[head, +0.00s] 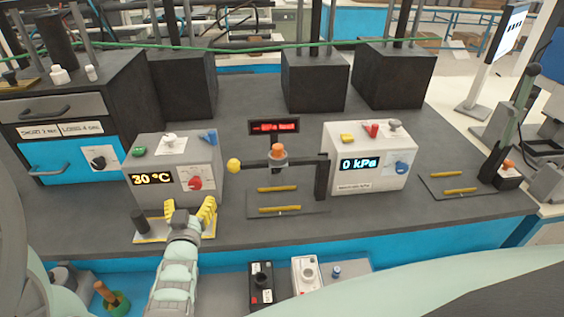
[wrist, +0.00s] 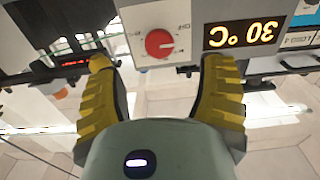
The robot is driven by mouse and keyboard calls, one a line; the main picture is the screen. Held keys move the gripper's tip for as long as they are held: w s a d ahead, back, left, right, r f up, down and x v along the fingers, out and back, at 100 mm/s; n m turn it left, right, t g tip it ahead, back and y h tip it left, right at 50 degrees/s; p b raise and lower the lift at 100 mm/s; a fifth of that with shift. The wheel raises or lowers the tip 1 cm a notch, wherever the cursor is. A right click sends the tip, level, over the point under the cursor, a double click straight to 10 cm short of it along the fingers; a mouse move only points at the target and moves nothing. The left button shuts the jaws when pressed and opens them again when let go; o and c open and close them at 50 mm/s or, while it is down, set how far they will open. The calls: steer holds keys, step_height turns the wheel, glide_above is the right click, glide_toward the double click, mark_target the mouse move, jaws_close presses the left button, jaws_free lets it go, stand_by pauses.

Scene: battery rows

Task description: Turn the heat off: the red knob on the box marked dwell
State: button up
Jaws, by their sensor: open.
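The red knob (head: 194,183) is on the front of a grey box (head: 148,200) at the left of the bench. The box's orange display (head: 153,179) reads 30 °C. I cannot read the word dwell on it. My gripper (head: 193,211) is open and empty, just in front of the box and below the knob. In the wrist view, which is upside down, the red knob (wrist: 159,43) shows between the two yellow fingers (wrist: 160,63), apart from them. Small lettering is beside the knob; its setting cannot be told.
A second grey box (head: 345,206) reading 0 kPa stands to the right. Between them is a dark stand with a yellow ball (head: 234,166) and an orange knob (head: 278,150). A black block (head: 139,221) is left of my gripper. A blue cabinet (head: 62,160) is at far left.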

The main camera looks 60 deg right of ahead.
steer(key=shift+v, duration=2.25)
